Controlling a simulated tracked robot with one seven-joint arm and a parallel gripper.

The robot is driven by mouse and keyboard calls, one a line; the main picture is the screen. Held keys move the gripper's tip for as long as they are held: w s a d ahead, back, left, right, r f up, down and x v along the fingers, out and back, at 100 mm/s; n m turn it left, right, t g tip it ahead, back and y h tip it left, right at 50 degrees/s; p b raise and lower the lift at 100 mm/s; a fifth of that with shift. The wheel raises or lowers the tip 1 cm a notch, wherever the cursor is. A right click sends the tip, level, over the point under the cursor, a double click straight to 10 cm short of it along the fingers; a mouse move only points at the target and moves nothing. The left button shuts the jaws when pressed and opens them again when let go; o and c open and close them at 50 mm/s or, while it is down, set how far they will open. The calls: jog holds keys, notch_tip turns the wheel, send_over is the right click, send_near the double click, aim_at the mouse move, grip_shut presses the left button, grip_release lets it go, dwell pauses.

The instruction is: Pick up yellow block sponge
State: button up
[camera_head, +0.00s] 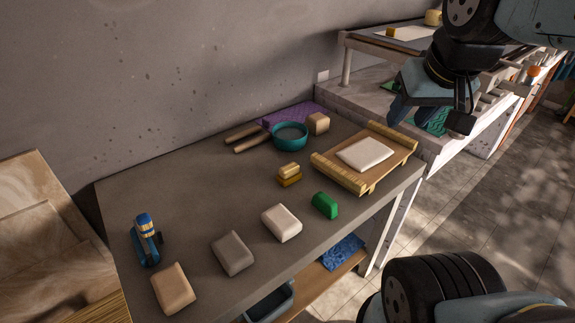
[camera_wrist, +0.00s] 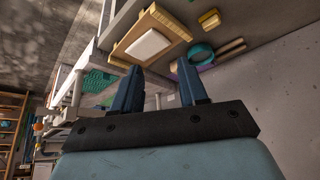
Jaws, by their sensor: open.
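A small yellow block (camera_head: 290,172), which looks like the yellow block sponge, sits near the middle of the grey table (camera_head: 200,190). It has a paler upper part and a darker yellow lower part. It also shows near the top of the wrist view (camera_wrist: 209,18). My gripper (camera_head: 430,116) is open and empty, up and to the right of the block and well apart from it. Both dark blue fingers show spread in the wrist view (camera_wrist: 160,68).
A wooden tray (camera_head: 372,183) with a white slab, a teal bowl (camera_head: 289,136), a green block (camera_head: 325,205) and a cream block (camera_head: 281,223) surround the yellow block. Grey and tan blocks and a blue tool (camera_head: 144,240) stand at left.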

jog(key=o, duration=0.3)
jog(key=shift+w+a, duration=0.15)
jog(key=shift+w, duration=0.1)
jog(key=o, duration=0.8)
jog(key=w+a, duration=0.1)
jog(key=w, duration=0.1)
jog(key=w+a+f+n+g, duration=0.1)
jog(key=w, duration=0.2)
jog(key=w+a+f+n, duration=0.1)
jog(key=w, duration=0.2)
jog(key=shift+w+g, duration=0.2)
jog(key=shift+g, duration=0.1)
jog(key=shift+c, duration=0.2)
jog(key=n+g, duration=0.4)
jog(key=n, duration=0.1)
send_over(289, 167)
notch_tip(289, 167, down, 19)
jog(key=f, duration=0.7)
jog(key=shift+a+f, duration=0.25)
jog(key=shift+f, duration=0.1)
jog(key=shift+d+f, duration=0.15)
jog(key=shift+f, duration=1.25)
jog(key=shift+d+f, duration=0.15)
jog(key=shift+f, duration=1.25)
